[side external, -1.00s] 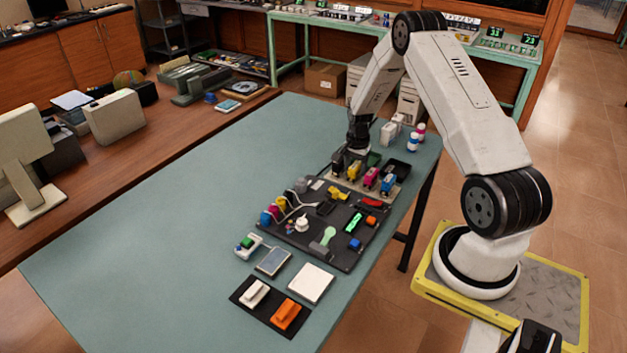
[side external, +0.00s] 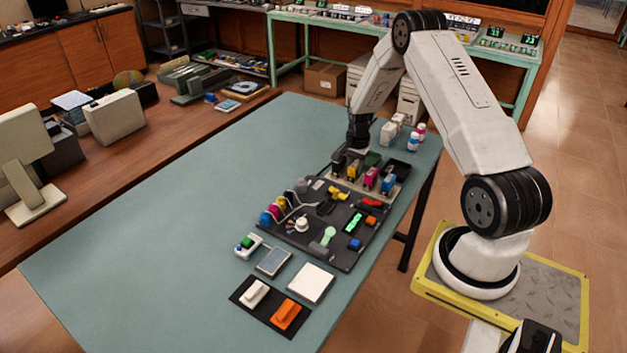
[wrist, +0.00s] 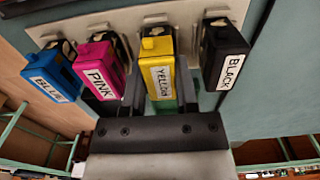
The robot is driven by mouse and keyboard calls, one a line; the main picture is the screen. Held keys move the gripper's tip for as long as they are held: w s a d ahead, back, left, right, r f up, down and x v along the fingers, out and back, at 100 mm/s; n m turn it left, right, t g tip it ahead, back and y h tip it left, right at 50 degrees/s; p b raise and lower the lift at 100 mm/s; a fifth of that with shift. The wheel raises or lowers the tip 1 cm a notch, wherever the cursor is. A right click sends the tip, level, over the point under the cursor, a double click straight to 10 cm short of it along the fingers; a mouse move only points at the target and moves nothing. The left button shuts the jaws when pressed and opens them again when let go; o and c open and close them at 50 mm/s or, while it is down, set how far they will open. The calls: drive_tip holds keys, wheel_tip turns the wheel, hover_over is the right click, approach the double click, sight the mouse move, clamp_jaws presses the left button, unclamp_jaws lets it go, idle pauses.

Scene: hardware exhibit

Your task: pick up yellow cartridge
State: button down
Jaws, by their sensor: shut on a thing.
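The yellow cartridge (wrist: 158,72), labelled YELLOW, stands in a row with the others on a pale holder in the wrist view. My gripper (wrist: 160,95) has a dark finger on each side of it and is shut on it. In the side view the yellow cartridge (side external: 353,171) shows at the row's left part, with my gripper (side external: 350,158) down at it. The cartridge appears still at its place in the row. Its lower end is hidden in the wrist view.
Pink (wrist: 101,68), blue (wrist: 54,73) and black (wrist: 223,55) cartridges stand close on either side. A dark board (side external: 285,240) with several small parts lies in front of the holder (side external: 385,197). The table's left side is clear.

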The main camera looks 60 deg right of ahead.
sight(356, 164)
drive_tip(key=shift+r, duration=3.05)
drive_tip(key=c, duration=0.9)
unclamp_jaws()
drive_tip(key=shift+c, duration=0.2)
clamp_jaws()
